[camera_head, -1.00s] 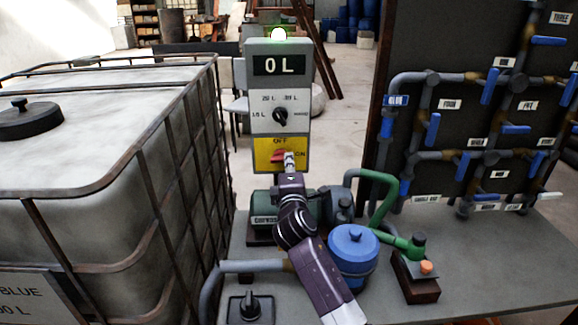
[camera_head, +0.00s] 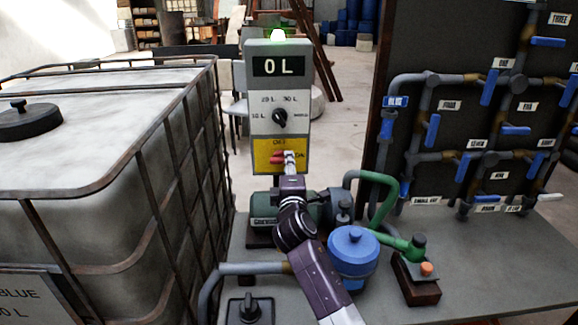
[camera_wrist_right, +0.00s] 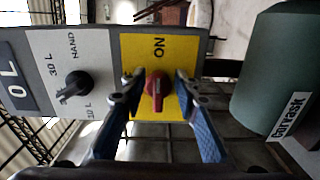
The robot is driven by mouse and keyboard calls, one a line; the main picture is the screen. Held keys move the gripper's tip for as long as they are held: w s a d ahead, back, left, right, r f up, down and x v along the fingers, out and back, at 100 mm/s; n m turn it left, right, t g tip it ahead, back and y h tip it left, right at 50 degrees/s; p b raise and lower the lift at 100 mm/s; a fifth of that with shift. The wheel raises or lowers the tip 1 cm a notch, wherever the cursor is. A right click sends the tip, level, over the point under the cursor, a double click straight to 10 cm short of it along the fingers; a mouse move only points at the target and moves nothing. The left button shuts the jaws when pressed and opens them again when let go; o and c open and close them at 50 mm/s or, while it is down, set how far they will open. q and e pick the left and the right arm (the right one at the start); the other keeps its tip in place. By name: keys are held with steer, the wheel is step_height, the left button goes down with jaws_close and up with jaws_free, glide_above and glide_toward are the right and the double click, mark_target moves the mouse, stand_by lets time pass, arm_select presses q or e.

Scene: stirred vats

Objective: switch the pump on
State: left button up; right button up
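The pump's switch is a red knob (camera_head: 278,158) on the yellow plate (camera_head: 262,167) of a grey control box. OFF is printed above the knob and ON to its right. My right gripper (camera_head: 289,157) is at the knob and partly covers it and the ON label. In the right wrist view, its blue-padded fingers (camera_wrist_right: 157,92) stand on either side of the red knob (camera_wrist_right: 157,88), with visible gaps. The knob's handle lies roughly sideways on the plate; I cannot tell which end points. The green pump motor (camera_head: 264,213) sits below the box. My left gripper is not in view.
The box (camera_head: 264,112) has a lit green lamp, a display reading 0 L and a black dial (camera_head: 280,117). A caged white tank (camera_head: 120,105) stands left. A blue lidded pot (camera_head: 353,250) and an orange button (camera_head: 427,269) are right of my arm. A valve board (camera_head: 470,130) stands behind.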

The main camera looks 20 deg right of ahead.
steer(key=shift+s, duration=0.1)
steer(key=v, duration=1.2)
stand_by(0.7)
